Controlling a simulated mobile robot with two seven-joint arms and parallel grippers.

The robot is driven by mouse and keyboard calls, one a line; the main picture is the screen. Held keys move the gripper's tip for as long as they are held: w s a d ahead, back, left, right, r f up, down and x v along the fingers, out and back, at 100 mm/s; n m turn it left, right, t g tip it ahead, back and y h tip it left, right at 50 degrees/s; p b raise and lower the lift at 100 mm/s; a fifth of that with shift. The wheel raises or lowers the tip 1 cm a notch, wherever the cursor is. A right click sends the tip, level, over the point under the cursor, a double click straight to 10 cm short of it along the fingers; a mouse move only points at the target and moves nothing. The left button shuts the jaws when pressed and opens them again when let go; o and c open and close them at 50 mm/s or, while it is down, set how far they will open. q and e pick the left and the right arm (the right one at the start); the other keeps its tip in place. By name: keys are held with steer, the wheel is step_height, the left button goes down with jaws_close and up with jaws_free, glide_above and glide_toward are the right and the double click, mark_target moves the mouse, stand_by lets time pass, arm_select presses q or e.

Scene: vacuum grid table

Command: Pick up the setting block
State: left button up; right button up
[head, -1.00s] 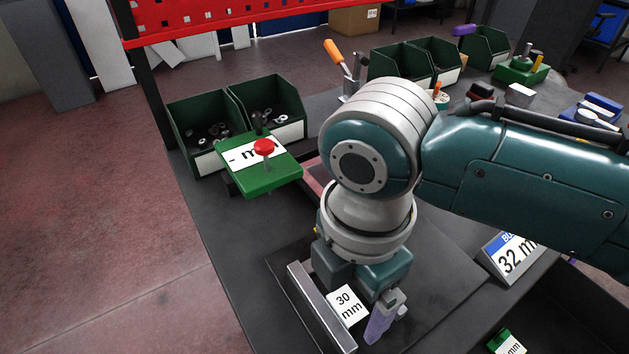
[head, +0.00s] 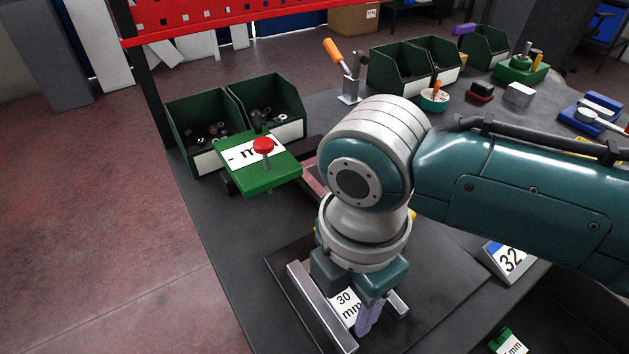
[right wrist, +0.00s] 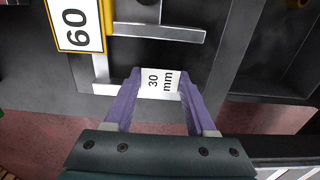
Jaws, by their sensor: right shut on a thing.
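The setting block (head: 345,304) is a small pale block with a white face marked "30 mm". It is low in the head view, beside a long metal bar. My right gripper (head: 364,317) points down at it, with one purple finger showing against its right side and the other hidden. In the right wrist view the block (right wrist: 160,83) is between the two purple fingers of the right gripper (right wrist: 159,77), which is shut on it. I cannot tell whether the block is clear of the surface. My left gripper is not in view.
A long metal bar (head: 318,308) lies just left of the block. A green gauge (head: 262,178) with a red knob stands in front of green bins (head: 268,100). A "32" sign (head: 508,262) is at right. A "60" label (right wrist: 77,25) shows in the right wrist view.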

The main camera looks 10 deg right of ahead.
jaws_close()
steer(key=shift+r, duration=0.15)
